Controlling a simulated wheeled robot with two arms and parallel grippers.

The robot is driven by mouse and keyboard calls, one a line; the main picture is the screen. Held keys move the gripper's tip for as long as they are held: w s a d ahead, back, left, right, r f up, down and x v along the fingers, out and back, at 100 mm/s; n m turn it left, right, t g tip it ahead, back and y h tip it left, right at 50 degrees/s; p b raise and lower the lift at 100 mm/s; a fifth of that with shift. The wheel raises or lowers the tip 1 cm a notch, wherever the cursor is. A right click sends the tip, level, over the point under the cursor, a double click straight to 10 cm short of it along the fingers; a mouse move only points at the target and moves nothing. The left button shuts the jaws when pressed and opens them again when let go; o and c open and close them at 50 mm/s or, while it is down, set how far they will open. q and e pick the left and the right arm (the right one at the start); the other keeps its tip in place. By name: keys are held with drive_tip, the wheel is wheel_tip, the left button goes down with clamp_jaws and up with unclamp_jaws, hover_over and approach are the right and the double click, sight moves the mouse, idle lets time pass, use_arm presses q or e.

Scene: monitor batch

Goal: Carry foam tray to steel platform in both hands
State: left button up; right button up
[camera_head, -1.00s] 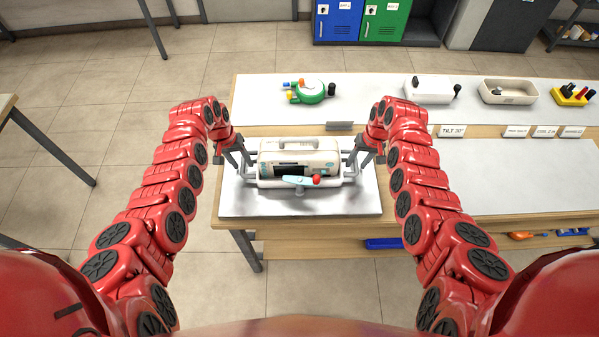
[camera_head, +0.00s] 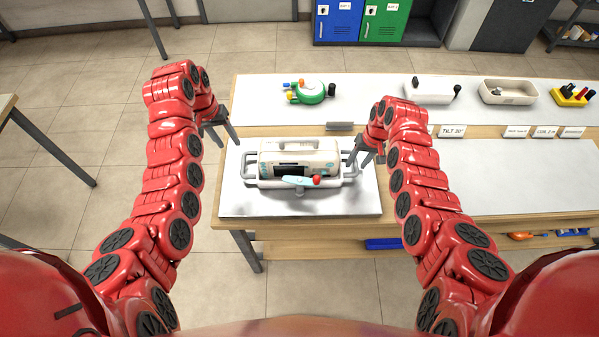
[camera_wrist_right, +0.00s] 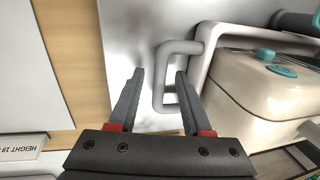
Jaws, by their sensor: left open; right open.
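The foam tray (camera_head: 268,184), pale with a looped handle at each end, sits flat on the steel platform (camera_head: 240,207). A cream monitor unit (camera_head: 325,158) with a top handle rests in it. My left gripper (camera_head: 224,143) is open and empty, apart from the tray, up and left of its left handle. My right gripper (camera_head: 360,163) is open at the tray's right handle. In the right wrist view, the handle's outer bar (camera_wrist_right: 160,85) shows between the open fingers (camera_wrist_right: 160,75); whether they touch it I cannot tell.
Behind the platform stands a bench with a green round device (camera_head: 309,93), a white box (camera_head: 428,92), a cream bin (camera_head: 508,93) and a yellow holder (camera_head: 572,95). The worktop (camera_head: 490,175) to the right is bare. Open floor lies to the left.

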wheel_tip(320, 180, up, 12)
drive_tip(key=d, duration=0.2)
drive_tip(key=shift+d+f, duration=0.15)
drive_tip(key=shift+f, duration=0.05)
idle(0.5)
